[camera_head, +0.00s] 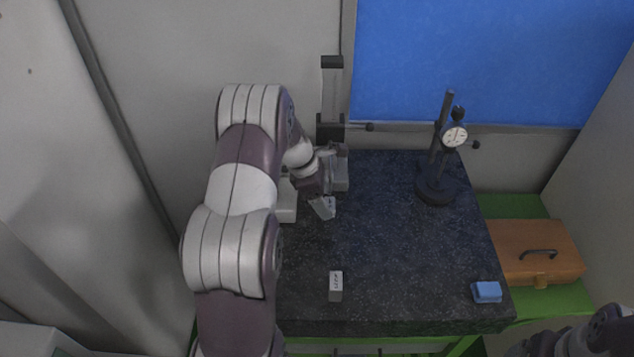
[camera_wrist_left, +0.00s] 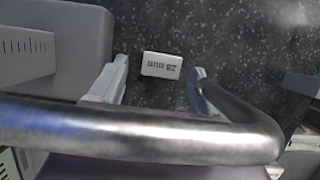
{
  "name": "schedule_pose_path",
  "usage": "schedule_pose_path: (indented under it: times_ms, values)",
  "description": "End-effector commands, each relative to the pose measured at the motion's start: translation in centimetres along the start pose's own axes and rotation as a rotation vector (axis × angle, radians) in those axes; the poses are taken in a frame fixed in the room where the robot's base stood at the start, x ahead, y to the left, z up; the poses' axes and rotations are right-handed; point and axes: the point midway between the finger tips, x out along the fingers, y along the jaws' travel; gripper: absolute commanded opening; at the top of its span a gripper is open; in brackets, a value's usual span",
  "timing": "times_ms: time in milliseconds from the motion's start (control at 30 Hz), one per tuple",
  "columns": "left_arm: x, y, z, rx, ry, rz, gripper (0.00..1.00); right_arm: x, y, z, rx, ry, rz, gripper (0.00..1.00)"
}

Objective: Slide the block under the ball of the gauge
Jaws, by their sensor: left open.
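My left gripper (camera_head: 322,207) is open above the dark granite table, beside a grey instrument base. A small block (camera_head: 335,286) with a white labelled face and a grey part lies on the table in front of it, apart from it. In the left wrist view a white block marked "28 mm" (camera_wrist_left: 161,65) shows between the open fingers (camera_wrist_left: 158,85), not gripped; I cannot tell whether it is the same block. A dial gauge (camera_head: 455,137) is on a dark stand at the table's back right. Its ball is too small to make out. My right gripper is out of view.
A tall grey instrument (camera_head: 332,90) stands at the table's back left, close to my left gripper. A blue block (camera_head: 487,292) lies at the front right corner. A brown case (camera_head: 538,252) is right of the table. The granite's middle (camera_head: 390,240) is clear.

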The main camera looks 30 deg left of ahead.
Motion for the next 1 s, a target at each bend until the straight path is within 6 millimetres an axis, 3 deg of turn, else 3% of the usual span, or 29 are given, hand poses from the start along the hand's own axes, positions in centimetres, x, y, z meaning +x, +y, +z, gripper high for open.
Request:
schedule_pose_path:
  times_ms: [400, 600, 633, 1000]
  values:
    - [0.87, 0.00, -0.04, 0.000, 0.001, 0.001, 0.77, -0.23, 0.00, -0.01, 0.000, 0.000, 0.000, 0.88]
    - [0.86, -0.01, -0.04, 0.000, 0.001, 0.001, 0.12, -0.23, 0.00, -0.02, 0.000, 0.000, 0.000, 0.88]
    - [0.85, 0.00, -0.04, 0.000, 0.001, 0.001, 0.07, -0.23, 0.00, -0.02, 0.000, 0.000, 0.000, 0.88]
    - [0.86, -0.23, -0.02, 0.001, 0.001, -0.002, 0.06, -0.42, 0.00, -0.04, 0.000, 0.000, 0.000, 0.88]
